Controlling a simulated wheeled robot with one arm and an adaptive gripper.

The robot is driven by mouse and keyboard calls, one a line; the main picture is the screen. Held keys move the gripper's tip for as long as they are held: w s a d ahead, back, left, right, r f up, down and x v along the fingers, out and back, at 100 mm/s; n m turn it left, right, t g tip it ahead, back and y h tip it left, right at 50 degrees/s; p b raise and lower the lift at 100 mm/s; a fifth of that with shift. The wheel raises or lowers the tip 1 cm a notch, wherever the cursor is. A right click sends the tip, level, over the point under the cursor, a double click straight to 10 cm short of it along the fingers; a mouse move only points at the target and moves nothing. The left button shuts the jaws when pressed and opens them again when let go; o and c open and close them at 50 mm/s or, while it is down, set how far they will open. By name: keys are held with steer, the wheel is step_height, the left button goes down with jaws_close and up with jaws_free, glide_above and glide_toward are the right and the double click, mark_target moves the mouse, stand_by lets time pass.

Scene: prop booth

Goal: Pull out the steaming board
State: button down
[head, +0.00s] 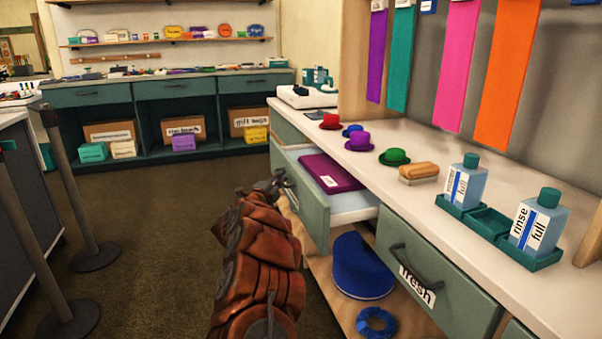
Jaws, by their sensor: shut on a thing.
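A green-fronted drawer (313,216) stands out from the counter on the right, below the worktop. Its inside is white, and a folded purple cloth with a white label (331,174) lies in it. I cannot tell whether the white surface is the steaming board, and no label naming it can be read. My gripper (279,182) is at the handle on the drawer's front and is shut on it. The handle is mostly hidden by the fingers. My copper-coloured arm reaches up from the bottom of the view.
Small hats (359,141), a brush (418,173) and rinse bottles in a green tray (487,222) stand on the worktop. A closed "fresh" drawer (438,283) is nearer. A blue hat (360,266) sits on the shelf below. Posts (71,184) stand left; the middle floor is clear.

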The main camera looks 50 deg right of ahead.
steer(key=w+a+p, duration=0.1)
steer(key=w+a, duration=0.7)
steer(key=a, duration=0.4)
steer(key=c, duration=1.2)
jaws_free()
steer(key=shift+s, duration=0.1)
steer(key=v, duration=1.2)
steer(key=shift+r, duration=0.1)
